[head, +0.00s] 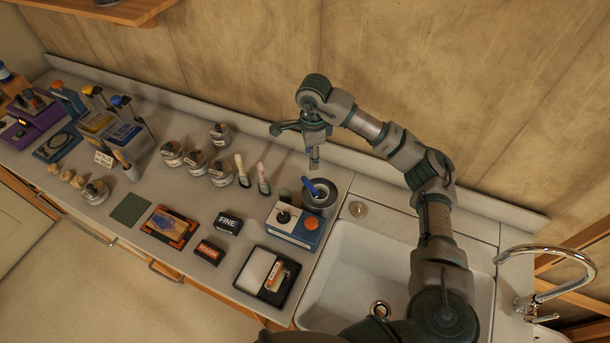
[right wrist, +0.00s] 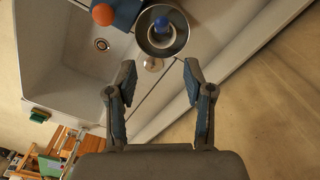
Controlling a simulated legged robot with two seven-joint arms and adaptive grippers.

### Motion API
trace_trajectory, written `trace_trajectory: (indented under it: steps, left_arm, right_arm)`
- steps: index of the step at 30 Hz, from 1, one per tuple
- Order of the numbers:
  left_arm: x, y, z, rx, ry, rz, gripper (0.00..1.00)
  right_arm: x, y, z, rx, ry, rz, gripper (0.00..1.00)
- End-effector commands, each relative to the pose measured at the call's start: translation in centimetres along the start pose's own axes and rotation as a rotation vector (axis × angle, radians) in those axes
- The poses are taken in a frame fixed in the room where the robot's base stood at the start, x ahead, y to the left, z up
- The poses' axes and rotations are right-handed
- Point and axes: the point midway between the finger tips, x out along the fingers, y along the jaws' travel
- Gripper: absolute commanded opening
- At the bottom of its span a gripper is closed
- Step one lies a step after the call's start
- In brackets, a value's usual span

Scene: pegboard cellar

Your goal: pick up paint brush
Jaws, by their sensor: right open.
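A blue-handled item, seemingly a brush (head: 309,187), stands tilted in a round metal cup (head: 328,203) at the right end of the counter. Its bristles are hidden in the cup. In the right wrist view its blue end (right wrist: 161,22) shows inside the cup (right wrist: 180,42), just beyond my fingertips. Two light upright brush-like items (head: 242,170) stand left of the cup. My right gripper (head: 295,147) is open and empty, above the counter behind the cup; it also shows in the right wrist view (right wrist: 159,78). My left gripper is not in view.
The sink (head: 350,270) and tap (head: 545,262) lie right. Several jars (head: 196,161) and small sanding blocks (head: 228,222) fill the counter to the left. The wall rises close behind.

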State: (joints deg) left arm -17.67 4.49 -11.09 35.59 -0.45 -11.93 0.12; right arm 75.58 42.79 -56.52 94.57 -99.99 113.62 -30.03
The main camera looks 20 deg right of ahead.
Motion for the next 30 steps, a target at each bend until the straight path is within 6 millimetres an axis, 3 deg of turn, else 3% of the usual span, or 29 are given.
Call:
trace_trajectory:
  steps: [12,23,30]
  left_arm:
    - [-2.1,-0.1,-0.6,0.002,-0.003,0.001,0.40]
    - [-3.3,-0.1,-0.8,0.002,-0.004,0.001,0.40]
    - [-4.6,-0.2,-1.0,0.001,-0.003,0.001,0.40]
  right_arm:
    - [9.3,-0.5,0.2,0.000,0.004,0.011,0.52]
    - [13.1,-0.6,0.3,0.000,0.002,0.010,0.52]
    - [16.6,-1.0,0.5,0.000,0.001,0.009,0.52]
